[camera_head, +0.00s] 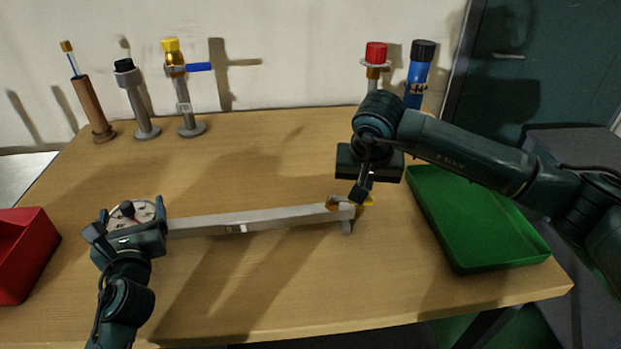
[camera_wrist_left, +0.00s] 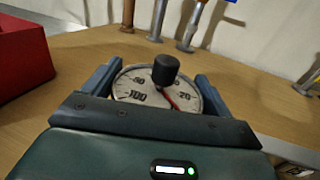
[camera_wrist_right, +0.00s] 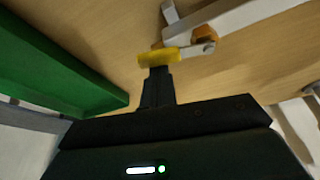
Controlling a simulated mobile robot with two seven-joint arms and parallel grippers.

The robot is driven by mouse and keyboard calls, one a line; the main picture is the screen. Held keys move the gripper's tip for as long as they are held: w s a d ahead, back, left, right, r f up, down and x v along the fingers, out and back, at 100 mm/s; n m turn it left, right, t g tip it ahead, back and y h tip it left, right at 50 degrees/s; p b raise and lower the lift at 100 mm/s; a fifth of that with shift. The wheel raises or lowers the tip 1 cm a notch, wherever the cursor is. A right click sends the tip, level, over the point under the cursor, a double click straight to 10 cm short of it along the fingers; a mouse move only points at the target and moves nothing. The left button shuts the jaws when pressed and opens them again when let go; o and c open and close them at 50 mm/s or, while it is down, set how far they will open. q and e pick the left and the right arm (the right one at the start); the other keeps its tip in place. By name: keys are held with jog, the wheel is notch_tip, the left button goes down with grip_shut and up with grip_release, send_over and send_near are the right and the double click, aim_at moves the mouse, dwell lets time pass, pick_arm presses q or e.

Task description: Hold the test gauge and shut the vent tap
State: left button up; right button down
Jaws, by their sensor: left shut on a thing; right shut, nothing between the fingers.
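The test gauge (camera_head: 140,211) is a round white dial with a black knob in its middle, at the left end of a grey bar. My left gripper (camera_head: 131,222) is shut on it; in the left wrist view the dial (camera_wrist_left: 135,88) sits between both fingers, its red needle partly behind the knob. The vent tap's yellow lever (camera_wrist_right: 158,56) and orange-brass body (camera_wrist_right: 203,33) are at the bar's right end. My right gripper (camera_wrist_right: 157,72) is shut and empty, its fingertips right at the lever. I cannot tell whether they touch. In the head view the lever (camera_head: 369,202) is partly hidden.
The grey bar (camera_head: 260,218) runs across the table between gauge and tap. A green tray (camera_head: 480,215) lies right, a red bin (camera_head: 20,255) left. Several upright fittings, including a yellow-topped one (camera_head: 172,60) and a red-capped one (camera_head: 376,53), stand at the back.

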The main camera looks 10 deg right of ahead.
jog(key=s, duration=0.1)
jog(key=s+a, duration=0.1)
jog(key=s, duration=0.1)
jog(key=s+a, duration=0.1)
jog(key=shift+s+a, duration=0.2)
jog(key=shift+s, duration=0.05)
dwell(0.4)
jog(key=shift+w, duration=0.1)
jog(key=shift+w+a, duration=0.25)
jog(key=shift+w, duration=0.45)
